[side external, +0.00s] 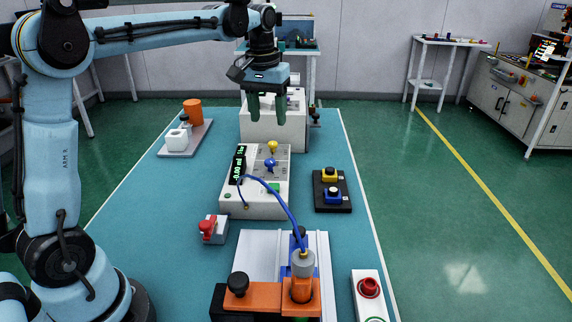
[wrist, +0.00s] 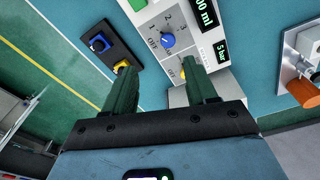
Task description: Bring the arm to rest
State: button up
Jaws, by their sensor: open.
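My gripper (side external: 267,108) hangs over the far part of the teal table (side external: 185,220), pointing down, with its two dark green fingers apart and nothing between them. In the side view it is in front of a white box-shaped unit (side external: 258,130) at the table's far end and above and beyond the white control box (side external: 240,204). In the wrist view the open fingers (wrist: 162,92) point toward the control box (wrist: 185,50) with its blue knob (wrist: 168,40) and yellow knob.
A black block with yellow and blue parts (side external: 331,202) lies right of the control box. An orange-and-grey fixture (side external: 265,292) with a blue hose stands in front. An orange cylinder (side external: 193,112) stands on a grey plate at far left.

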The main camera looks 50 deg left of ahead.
jog(key=s+d+f+m+t, duration=0.2)
jog(key=s+d+f+t, duration=0.1)
jog(key=s, duration=0.4)
jog(key=s+d+f+m+t, duration=0.3)
jog(key=s+d, duration=0.3)
jog(key=s, duration=0.2)
jog(key=shift+s+d+f, duration=0.3)
jog(key=shift+f, duration=0.1)
jog(key=shift+c, duration=0.3)
